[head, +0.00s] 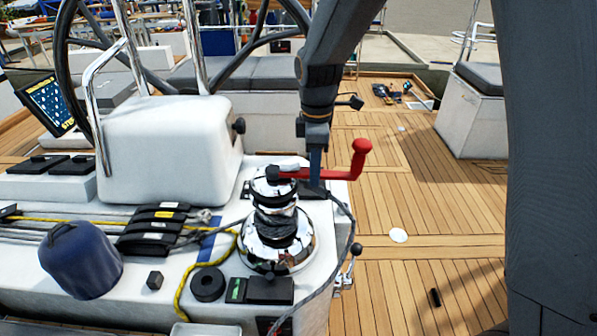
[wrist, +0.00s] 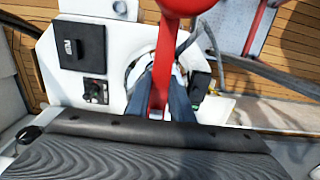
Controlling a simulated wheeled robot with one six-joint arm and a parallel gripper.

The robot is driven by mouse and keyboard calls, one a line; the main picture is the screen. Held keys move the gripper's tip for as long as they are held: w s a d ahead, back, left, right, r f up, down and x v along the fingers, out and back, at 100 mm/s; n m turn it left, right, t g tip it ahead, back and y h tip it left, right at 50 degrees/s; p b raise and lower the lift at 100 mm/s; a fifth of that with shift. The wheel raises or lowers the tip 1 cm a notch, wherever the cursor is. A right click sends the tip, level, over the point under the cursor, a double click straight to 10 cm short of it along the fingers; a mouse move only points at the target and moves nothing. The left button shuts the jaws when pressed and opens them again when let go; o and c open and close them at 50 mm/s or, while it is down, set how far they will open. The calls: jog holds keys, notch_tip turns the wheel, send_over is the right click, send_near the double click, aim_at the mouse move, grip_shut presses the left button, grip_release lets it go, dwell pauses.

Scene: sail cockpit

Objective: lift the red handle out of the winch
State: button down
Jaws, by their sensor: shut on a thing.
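The red handle (head: 335,175) lies about level, with its upright red grip at the right end and its left end at the top of the chrome and black winch (head: 275,225). I cannot tell whether that end is seated in the winch or just above it. My gripper (head: 315,178) reaches down from above and is shut on the handle's arm, to the right of the winch top. In the wrist view the red handle (wrist: 160,88) runs between the two blue fingers of my gripper (wrist: 163,103). The winch is mostly hidden there.
A blue covered drum (head: 82,260), black rope clutches (head: 155,228) and a yellow rope (head: 187,285) sit left of the winch. A white pedestal (head: 165,150) and steering wheel stand behind. The wooden deck (head: 425,200) to the right is mostly clear.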

jog(key=shift+r, duration=0.15)
jog(key=shift+r+p, duration=1.95)
jog(key=shift+r, duration=0.45)
